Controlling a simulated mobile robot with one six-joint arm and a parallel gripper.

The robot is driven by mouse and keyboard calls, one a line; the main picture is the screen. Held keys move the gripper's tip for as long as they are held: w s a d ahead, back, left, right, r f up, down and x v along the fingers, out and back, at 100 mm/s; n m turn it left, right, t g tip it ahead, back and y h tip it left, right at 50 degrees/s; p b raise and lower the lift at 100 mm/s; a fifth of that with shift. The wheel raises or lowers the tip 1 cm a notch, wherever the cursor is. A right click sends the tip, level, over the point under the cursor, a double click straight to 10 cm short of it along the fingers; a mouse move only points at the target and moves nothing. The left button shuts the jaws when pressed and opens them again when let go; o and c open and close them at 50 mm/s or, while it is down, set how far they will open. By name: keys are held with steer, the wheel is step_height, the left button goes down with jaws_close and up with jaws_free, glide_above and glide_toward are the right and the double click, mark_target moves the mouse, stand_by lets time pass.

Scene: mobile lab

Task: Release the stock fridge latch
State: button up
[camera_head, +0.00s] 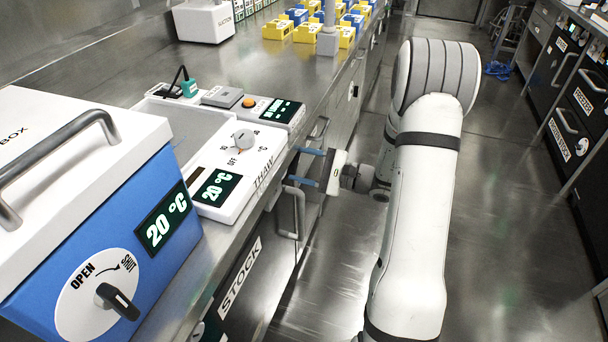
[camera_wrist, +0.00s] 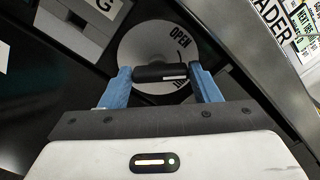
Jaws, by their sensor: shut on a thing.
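In the wrist view, the latch (camera_wrist: 160,74) is a dark bar knob across a white round dial (camera_wrist: 137,42). The dial has "OPEN" printed at its upper right; a second label lower right is mostly hidden. My gripper (camera_wrist: 162,78) has its two blue fingers at either end of the bar, shut on it. In the head view, my gripper (camera_head: 308,167) reaches left to the cabinet fronts under the bench edge; the latch cannot be made out there. The stock fridge front (camera_head: 262,290) carries a "STOCK" label at lower left, with a pale vertical handle (camera_head: 298,212) near my gripper.
A blue-and-white box (camera_head: 150,205) with its own open/shut dial and a thaw unit (camera_head: 240,165) stand on the bench above. Yellow and blue racks (camera_head: 306,32) are farther back.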

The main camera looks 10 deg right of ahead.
steer(key=n+b, duration=0.3)
steer(key=b, duration=0.1)
steer(key=n+b, duration=0.3)
steer(key=b, duration=0.1)
steer(key=n+b, duration=0.3)
steer(key=b, duration=0.1)
steer(key=shift+s+a+f+b, duration=0.1)
steer(key=shift+s+f+b, duration=0.15)
steer(key=shift+b, duration=0.1)
steer(key=shift+r, duration=0.1)
steer(key=o, duration=1)
steer(key=shift+r, duration=0.1)
steer(key=p+v, duration=0.2)
steer(key=v, duration=0.6)
steer(key=shift+a, duration=0.1)
